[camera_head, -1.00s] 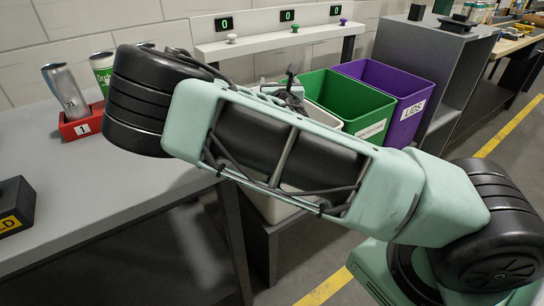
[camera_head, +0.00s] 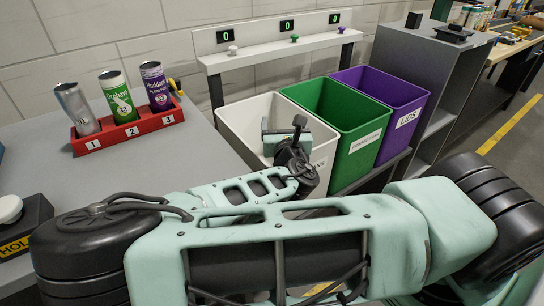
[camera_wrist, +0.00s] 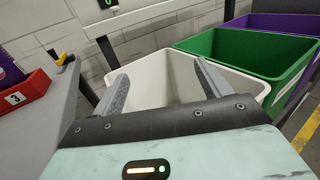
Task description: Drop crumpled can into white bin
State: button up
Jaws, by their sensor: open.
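The white bin (camera_head: 240,117) stands left of the green bin in the head view, and it also shows in the wrist view (camera_wrist: 150,69). My gripper (camera_head: 284,128) is over the white bin's opening. In the wrist view my gripper (camera_wrist: 160,78) has its two fingers spread wide, with nothing seen between them. I see no crumpled can in any view. The lower inside of the white bin is hidden by my gripper and arm.
A green bin (camera_head: 358,137) and a purple bin (camera_head: 408,122) stand to the right. A red rack (camera_head: 88,144) holds silver, green and purple cans on the grey table (camera_head: 210,150). The counters above the bins read 0.

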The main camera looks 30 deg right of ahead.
jog(key=shift+s+p, duration=0.4)
jog(key=shift+p, duration=0.25)
